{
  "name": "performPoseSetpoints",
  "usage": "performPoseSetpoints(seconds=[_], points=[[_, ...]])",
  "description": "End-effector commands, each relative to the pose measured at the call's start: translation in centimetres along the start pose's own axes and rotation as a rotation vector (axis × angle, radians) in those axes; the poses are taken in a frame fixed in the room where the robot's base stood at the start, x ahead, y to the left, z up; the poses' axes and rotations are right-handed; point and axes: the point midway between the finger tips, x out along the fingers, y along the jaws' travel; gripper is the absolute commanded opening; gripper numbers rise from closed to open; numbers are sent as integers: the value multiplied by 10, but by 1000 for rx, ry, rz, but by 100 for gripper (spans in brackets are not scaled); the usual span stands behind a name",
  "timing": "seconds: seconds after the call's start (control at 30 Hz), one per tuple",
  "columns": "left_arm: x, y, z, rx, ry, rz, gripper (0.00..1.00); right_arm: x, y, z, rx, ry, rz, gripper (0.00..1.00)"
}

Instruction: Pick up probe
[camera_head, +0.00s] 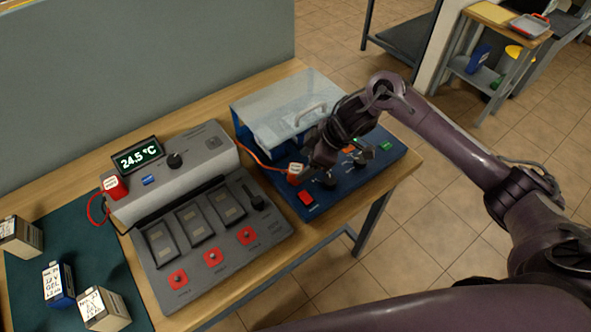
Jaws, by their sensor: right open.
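A red-and-white probe-like piece (296,172) stands at the left edge of the blue control panel (345,190), with an orange cable running up-left from it. A second red piece with a white top (114,185) and a looped red cable stands at the left end of the grey tester (175,170). I cannot tell which is the task's probe. My right gripper (318,160) reaches down over the blue panel, just right of the orange-cabled piece. It is open; its dark fingers blend together, and contact cannot be told. My left gripper is not in view.
A blue box with a clear handled lid (285,100) stands behind the panel. The tester's front deck (210,240) has several slots and red buttons. Several labelled batteries (57,284) sit on a dark green mat (35,262) at left. A grey partition (140,60) rises behind.

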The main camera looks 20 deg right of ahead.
Motion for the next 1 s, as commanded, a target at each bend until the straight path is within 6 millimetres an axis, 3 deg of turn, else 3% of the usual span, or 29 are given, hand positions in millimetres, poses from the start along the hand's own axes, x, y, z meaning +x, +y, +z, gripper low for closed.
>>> performPoseSetpoints(seconds=[0.13,0.3,0.57,0.9,1.0], points=[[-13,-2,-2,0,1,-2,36,21,-2,3,3,-1,-5,62],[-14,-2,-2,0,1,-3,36,41,-1,4,0,0,-2,62],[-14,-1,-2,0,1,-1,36,44,-1,4,-1,-1,-1,62],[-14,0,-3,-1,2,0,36,44,-1,4,-1,0,-1,18],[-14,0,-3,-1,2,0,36,43,-1,4,-1,0,-1,10]])
